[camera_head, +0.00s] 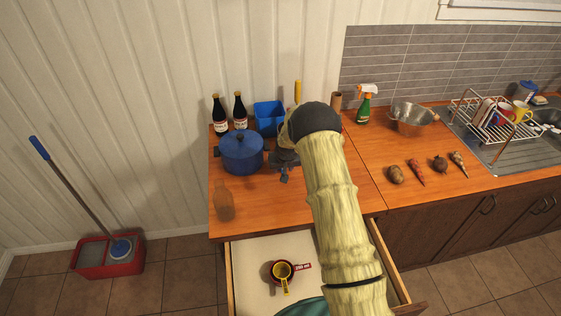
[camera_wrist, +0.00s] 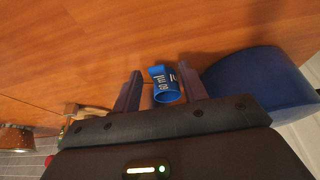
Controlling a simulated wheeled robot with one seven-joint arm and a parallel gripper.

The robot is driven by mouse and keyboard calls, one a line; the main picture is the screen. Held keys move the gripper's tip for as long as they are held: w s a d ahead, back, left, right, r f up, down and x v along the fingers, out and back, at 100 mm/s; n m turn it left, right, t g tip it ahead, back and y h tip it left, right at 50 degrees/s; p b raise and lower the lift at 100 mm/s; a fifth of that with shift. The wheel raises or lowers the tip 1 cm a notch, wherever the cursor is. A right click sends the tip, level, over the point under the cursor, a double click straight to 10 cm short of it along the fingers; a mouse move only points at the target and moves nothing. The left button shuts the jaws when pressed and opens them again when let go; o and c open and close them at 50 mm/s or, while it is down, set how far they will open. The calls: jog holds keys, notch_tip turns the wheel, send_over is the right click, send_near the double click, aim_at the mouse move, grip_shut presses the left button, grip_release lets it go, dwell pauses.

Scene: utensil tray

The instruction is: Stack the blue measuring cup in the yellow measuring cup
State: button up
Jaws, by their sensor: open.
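The blue measuring cup (camera_wrist: 166,92) shows in the wrist view on the wooden counter, with white lettering on it. My gripper (camera_wrist: 160,78) is open, and the cup appears between its fingers, closer to the right one; whether it touches is unclear. In the head view my gripper (camera_head: 284,176) is low over the counter, right of the blue pot. I cannot make out the blue cup there.
The blue pot (camera_head: 242,152) stands close by and also fills the right of the wrist view (camera_wrist: 262,88). The drawer (camera_head: 245,300) is pulled out below. Several vegetables (camera_head: 417,173) lie to the right.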

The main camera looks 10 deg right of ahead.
jog(key=shift+x, duration=0.8)
grip_shut()
